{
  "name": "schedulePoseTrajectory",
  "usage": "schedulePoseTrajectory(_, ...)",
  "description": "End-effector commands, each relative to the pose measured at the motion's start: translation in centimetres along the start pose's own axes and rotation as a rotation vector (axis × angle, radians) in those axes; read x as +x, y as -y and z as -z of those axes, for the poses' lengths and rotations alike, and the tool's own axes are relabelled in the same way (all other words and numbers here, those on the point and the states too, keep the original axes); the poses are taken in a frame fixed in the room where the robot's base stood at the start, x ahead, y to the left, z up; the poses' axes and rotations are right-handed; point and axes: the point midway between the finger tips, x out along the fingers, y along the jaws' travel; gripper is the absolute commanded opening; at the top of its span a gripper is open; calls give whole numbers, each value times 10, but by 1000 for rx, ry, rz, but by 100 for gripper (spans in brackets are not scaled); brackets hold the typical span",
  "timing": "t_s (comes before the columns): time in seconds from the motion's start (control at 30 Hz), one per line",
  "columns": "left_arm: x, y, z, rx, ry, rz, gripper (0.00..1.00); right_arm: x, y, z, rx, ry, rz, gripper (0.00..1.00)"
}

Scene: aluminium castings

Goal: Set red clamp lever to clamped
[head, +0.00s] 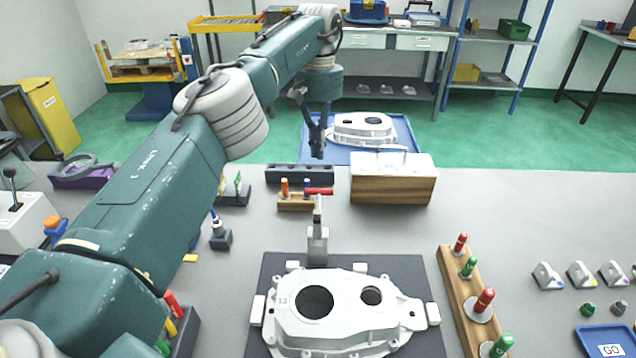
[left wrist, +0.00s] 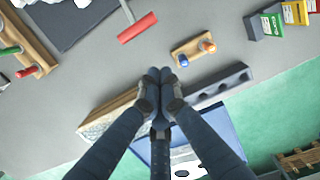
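The red clamp lever (head: 319,191) is a red bar atop a thin grey arm standing up from a grey clamp block (head: 317,246). The block sits at the back edge of a dark plate (head: 273,270) bearing an aluminium casting (head: 340,322). In the left wrist view the red bar (left wrist: 138,27) lies above the fingertips, its grey arm running toward the top edge. My left gripper (head: 318,148) points down beyond the lever, apart from it. In the left wrist view its fingertips (left wrist: 160,76) are together with nothing visible between them. My right gripper is out of view.
A wooden block with a pale top (head: 392,188) stands right of my left gripper. A small wooden stand with orange and blue pegs (head: 297,202) and a dark holed block (head: 285,174) lie close by. A peg rack (head: 459,298) stands right of the plate.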

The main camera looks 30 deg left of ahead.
Motion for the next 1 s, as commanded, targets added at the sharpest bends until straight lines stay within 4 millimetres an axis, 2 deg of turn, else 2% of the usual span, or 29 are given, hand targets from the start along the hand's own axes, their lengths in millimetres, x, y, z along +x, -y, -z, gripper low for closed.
schedulePoseTrajectory(0.23,1,0,0,0,0,0,0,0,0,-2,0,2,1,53)
schedulePoseTrajectory(0.37,10,1,0,1,1,1,0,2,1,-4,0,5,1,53)
schedulePoseTrajectory(0.5,31,1,0,1,2,0,0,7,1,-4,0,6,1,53)
schedulePoseTrajectory(0.83,100,1,-2,1,4,2,0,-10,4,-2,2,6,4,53)
schedulePoseTrajectory(1.0,86,1,-14,2,0,0,0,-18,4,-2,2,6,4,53)
